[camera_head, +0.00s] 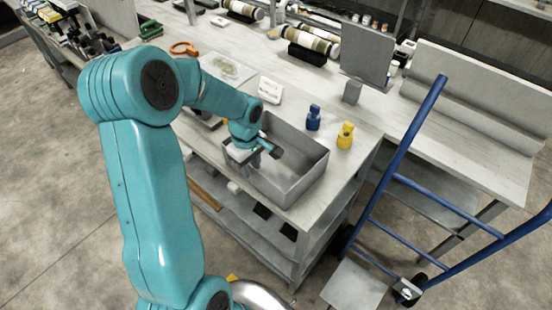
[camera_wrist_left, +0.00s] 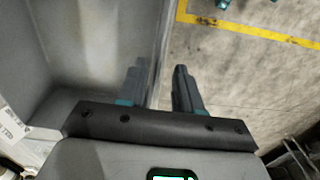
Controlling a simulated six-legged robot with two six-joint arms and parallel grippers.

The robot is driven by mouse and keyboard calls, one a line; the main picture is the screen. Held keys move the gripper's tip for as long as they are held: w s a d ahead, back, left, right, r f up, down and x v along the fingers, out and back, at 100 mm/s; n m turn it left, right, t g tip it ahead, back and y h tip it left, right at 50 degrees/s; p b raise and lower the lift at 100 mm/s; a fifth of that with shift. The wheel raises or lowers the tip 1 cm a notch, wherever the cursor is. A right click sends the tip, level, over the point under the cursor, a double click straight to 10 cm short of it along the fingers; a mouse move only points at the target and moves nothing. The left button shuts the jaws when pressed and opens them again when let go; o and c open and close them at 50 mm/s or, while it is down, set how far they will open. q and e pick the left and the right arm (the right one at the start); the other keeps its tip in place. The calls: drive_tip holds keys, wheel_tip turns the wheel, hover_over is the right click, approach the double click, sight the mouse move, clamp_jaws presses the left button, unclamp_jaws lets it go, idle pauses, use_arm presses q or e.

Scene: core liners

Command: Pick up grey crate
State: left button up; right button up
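The grey crate (camera_head: 304,182) is an open box standing on the near corner of the light workbench. Its inside looks empty where I can see it. My left gripper (camera_head: 262,155) is at the crate's near left wall, pointing down. In the left wrist view the crate (camera_wrist_left: 82,45) fills the left side. The fingers of my left gripper (camera_wrist_left: 160,88) are apart there, one on the inner side of the wall and one on the outer side. A gap shows by the right finger, so the wall is not clamped. My right gripper is out of view.
A blue bottle (camera_head: 313,118) and a yellow bottle (camera_head: 345,135) stand just behind the crate. A white item (camera_head: 270,91) lies farther back. A blue hand truck (camera_head: 405,150) stands to the right of the bench. A lower shelf (camera_head: 245,225) lies under the crate.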

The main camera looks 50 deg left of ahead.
use_arm(q)
drive_tip(key=shift+d+f+p, duration=0.1)
drive_tip(key=shift+f+p, duration=0.2)
drive_tip(key=shift+f, duration=0.1)
drive_tip(key=f, duration=0.2)
drive_tip(key=f+p, duration=0.1)
drive_tip(key=shift+w+a+f, duration=0.15)
drive_tip(key=shift+a+f, duration=0.1)
drive_tip(key=shift+f, duration=0.15)
drive_tip(key=shift+w+f, duration=0.1)
drive_tip(key=shift+f, duration=0.15)
drive_tip(key=shift+d+r, duration=0.1)
drive_tip(key=shift+d, duration=0.05)
drive_tip(key=shift+s, duration=0.2)
drive_tip(key=c, duration=0.4)
clamp_jaws()
drive_tip(key=shift+w, duration=0.1)
